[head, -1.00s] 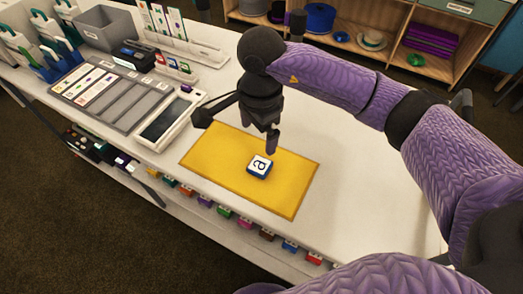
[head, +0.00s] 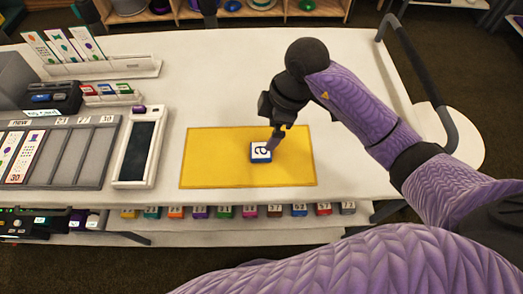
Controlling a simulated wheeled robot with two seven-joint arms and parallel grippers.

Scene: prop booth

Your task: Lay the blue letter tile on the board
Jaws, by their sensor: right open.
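The blue letter tile (head: 260,153), with a white top and a dark letter "a", lies flat on the yellow mat (head: 215,165), right of its middle. My right gripper (head: 272,142) is open and points down at the tile's upper right side. Its finger overlaps the tile's edge in the picture; I cannot tell whether it touches. The other finger is mostly hidden behind the gripper body. A grey slotted board (head: 92,158) lies at the left of the table, with a few printed cards in its left slots. My left gripper is not in view.
A white-framed dark panel (head: 138,148) lies between board and mat. Card racks (head: 100,68), a black box (head: 50,98) and a grey bin (head: 12,78) stand at the back left. Numbered coloured tags (head: 225,212) line the front edge. The white table (head: 350,150) is clear right of the mat.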

